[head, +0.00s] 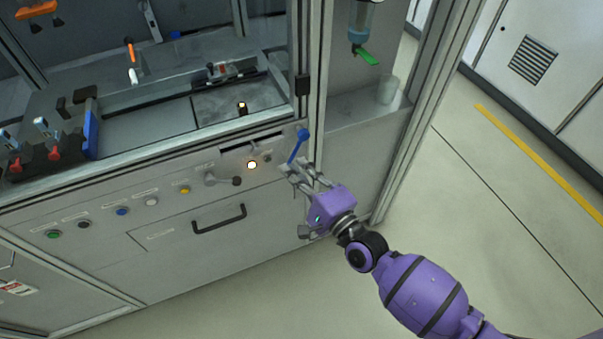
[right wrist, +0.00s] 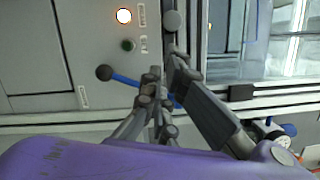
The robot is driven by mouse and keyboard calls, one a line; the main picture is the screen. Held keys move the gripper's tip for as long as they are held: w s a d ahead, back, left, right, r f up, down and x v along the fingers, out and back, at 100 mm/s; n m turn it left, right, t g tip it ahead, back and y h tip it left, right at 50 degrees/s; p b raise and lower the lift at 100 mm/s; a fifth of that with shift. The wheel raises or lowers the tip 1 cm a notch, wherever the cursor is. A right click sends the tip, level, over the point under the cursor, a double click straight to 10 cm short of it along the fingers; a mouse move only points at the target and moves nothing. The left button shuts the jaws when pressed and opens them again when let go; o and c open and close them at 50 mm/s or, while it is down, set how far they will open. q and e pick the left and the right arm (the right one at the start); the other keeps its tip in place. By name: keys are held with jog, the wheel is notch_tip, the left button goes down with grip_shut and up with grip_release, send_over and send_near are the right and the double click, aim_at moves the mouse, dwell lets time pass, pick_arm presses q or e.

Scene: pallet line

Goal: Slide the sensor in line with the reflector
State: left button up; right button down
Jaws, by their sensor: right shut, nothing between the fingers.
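My right gripper (head: 294,171) is shut and empty in front of the panel, just below a blue lever (head: 298,146). In the right wrist view its fingers (right wrist: 164,82) overlap a blue rod (right wrist: 126,80) with a dark ball end; I cannot tell whether they touch. I cannot make out the reflector for certain. A dark slot (head: 251,143) runs across the upper panel. My left gripper is not in view.
The panel has a lit lamp (head: 252,165), a grey lever with a dark knob (head: 236,181), several coloured buttons and a black drawer handle (head: 219,219). A metal post (head: 316,80) rises beside the blue lever. Floor is free at the right.

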jog(key=x, duration=0.4)
jog(key=shift+w+a+r, duration=0.1)
jog(key=shift+w+a, duration=0.05)
jog(key=shift+w, duration=0.05)
jog(key=shift+w+a, duration=0.3)
jog(key=shift+w, duration=0.25)
jog(key=shift+s+a, duration=0.25)
jog(key=shift+a, duration=0.4)
jog(key=shift+s, duration=0.1)
